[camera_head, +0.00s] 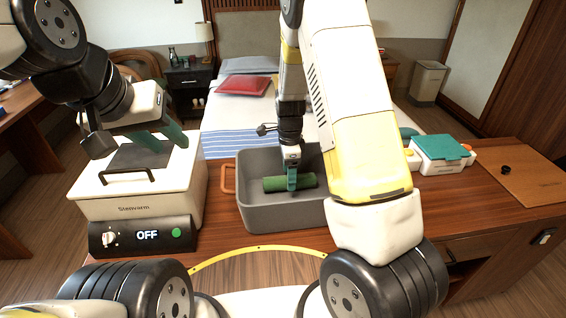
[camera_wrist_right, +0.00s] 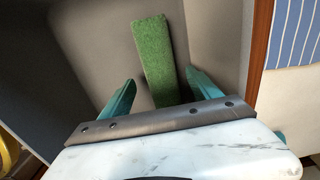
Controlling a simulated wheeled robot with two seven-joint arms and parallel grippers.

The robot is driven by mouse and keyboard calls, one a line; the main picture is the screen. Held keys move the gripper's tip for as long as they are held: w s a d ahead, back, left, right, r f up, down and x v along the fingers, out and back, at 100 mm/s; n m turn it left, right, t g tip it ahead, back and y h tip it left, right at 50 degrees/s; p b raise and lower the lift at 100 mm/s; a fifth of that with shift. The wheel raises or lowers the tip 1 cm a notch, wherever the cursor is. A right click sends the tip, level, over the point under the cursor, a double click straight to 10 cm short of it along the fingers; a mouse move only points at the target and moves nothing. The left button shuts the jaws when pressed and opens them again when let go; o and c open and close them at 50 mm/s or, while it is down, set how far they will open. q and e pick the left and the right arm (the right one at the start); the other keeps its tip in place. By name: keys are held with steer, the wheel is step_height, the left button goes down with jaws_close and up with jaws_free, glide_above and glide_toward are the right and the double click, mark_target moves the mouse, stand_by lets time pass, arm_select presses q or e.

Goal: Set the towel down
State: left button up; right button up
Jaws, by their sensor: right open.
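A rolled green towel (camera_head: 275,184) lies in the grey bin (camera_head: 268,216) on the wooden counter. My right gripper (camera_head: 292,182) reaches down into the bin at the towel. In the right wrist view the towel (camera_wrist_right: 158,62) shows as a green bar between and beyond the two teal fingers of the right gripper (camera_wrist_right: 160,98), which stand apart with gaps on both sides. My left gripper (camera_head: 166,140) hangs over the white warmer box at the left, its teal fingers apart and nothing between them.
The warmer box (camera_head: 135,203) has a dark handled lid (camera_head: 138,160) and its display reads OFF. An orange handle (camera_head: 228,178) sits on the bin's left side. A teal-lidded container (camera_head: 440,148) and a brown board (camera_head: 527,184) lie to the right. A bed stands behind the counter.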

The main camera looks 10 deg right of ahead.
steer(key=s+d+r+n+t+y, duration=0.1)
steer(key=s+r+n, duration=0.35)
steer(key=r, duration=0.75)
steer(key=s+d+r+n+t+y, duration=0.15)
steer(key=s+r+n, duration=0.3)
steer(key=r, duration=0.65)
steer(key=s+r+n+t, duration=0.2)
steer(key=s+r+n, duration=0.1)
steer(key=s, duration=0.3)
steer(key=s+r+n+t, duration=0.1)
steer(key=s+r+n, duration=0.2)
steer(key=s+n, duration=0.3)
steer(key=shift+s+d+r+t, duration=0.35)
steer(key=shift+s+d+r, duration=0.05)
steer(key=shift+s, duration=0.25)
steer(key=shift+c, duration=0.4)
